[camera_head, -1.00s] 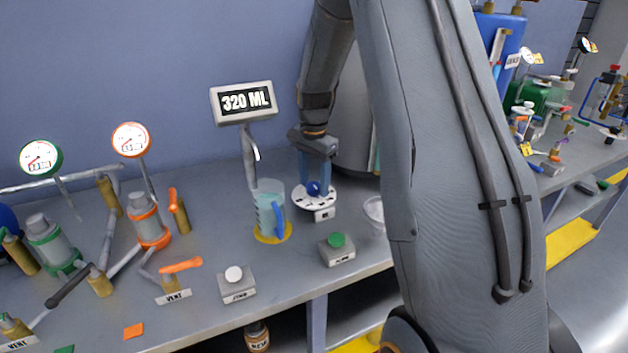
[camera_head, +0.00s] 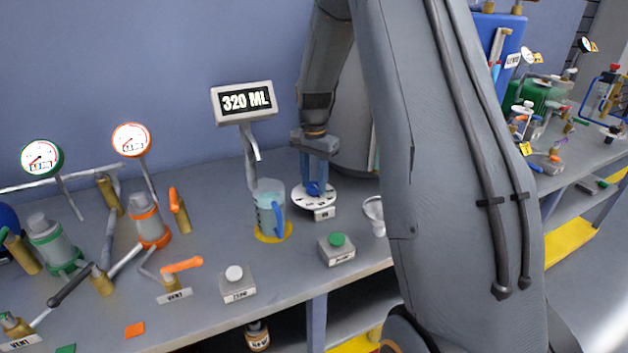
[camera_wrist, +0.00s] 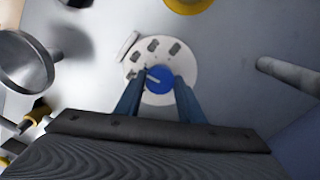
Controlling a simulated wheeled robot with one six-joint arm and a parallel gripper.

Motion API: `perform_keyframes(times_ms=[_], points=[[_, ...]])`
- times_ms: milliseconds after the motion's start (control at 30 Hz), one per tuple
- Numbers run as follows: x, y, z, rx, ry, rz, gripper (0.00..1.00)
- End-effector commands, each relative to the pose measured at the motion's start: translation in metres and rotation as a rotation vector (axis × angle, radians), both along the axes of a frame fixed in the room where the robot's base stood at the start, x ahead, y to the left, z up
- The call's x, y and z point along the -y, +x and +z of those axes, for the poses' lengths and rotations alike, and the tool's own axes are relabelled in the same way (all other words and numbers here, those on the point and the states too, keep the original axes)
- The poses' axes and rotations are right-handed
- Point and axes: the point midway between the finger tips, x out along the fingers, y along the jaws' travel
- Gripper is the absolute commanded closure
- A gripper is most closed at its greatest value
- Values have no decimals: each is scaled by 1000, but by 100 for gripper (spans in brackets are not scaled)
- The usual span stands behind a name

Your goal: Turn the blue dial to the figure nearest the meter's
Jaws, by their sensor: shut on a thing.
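The blue dial (camera_wrist: 160,79) sits on a round white plate (camera_wrist: 187,65) with dark figures around it, too small to read. My gripper (camera_wrist: 160,88) is shut on the dial, one blue finger on each side. In the head view the gripper (camera_head: 316,186) points down onto the dial from above, and the white plate (camera_head: 302,196) shows around it. A white pointer mark on the dial points to the left in the wrist view. The meter (camera_head: 246,101) stands behind on a post and reads 320 ML.
A clear jug (camera_head: 268,205) with a blue handle stands left of the dial on a yellow disc. A green button box (camera_head: 337,247) and a white button box (camera_head: 236,284) are in front. A funnel (camera_head: 374,210) stands to the right. Gauges and valves fill the left.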

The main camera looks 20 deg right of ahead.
Motion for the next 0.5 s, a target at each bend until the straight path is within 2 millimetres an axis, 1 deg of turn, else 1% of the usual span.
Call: perform_keyframes(times_ms=[500], points=[[0,0,1,0,0,475,87]])
